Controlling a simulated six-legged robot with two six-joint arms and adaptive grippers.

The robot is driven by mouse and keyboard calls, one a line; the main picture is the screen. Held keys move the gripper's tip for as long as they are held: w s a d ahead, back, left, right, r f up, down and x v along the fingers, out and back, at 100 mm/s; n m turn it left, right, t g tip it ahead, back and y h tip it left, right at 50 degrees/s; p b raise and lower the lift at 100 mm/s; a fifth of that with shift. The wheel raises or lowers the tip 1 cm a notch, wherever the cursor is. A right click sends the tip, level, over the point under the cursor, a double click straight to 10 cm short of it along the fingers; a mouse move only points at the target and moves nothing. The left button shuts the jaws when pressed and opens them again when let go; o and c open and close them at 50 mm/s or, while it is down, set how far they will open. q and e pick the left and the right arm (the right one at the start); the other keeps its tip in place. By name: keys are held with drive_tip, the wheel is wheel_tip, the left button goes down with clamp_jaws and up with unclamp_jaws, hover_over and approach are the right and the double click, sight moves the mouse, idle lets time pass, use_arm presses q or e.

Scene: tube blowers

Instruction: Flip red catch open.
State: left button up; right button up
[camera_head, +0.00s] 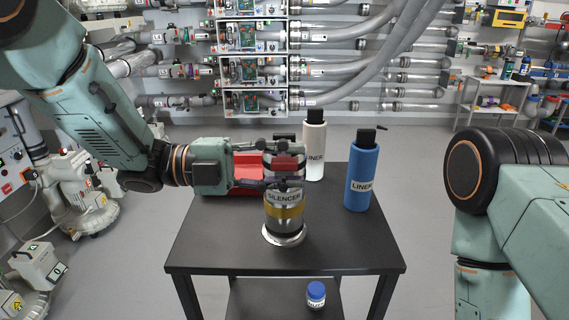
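The silencer (284,212), a metal cylinder with a yellow band and a "SILENCER" label, stands upright on the dark table. A dull red part (285,163) shows near its top, perhaps the red catch; its exact shape and position are hard to make out. My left gripper (290,165) reaches in from the left at the silencer's upper part. Its fingers are spread one above the other, with the red part between them. I cannot tell whether they touch it. My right arm is at the right edge, and its gripper is out of view.
A red tray (247,170) lies behind my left gripper. A white bottle (314,150) and a blue bottle (361,178) labelled "LINER" stand behind and right of the silencer. A small blue-capped jar (316,295) is on the lower shelf. The table's front right (350,245) is clear.

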use_arm(q)
drive_tip(key=a, duration=1.2)
idle(0.3)
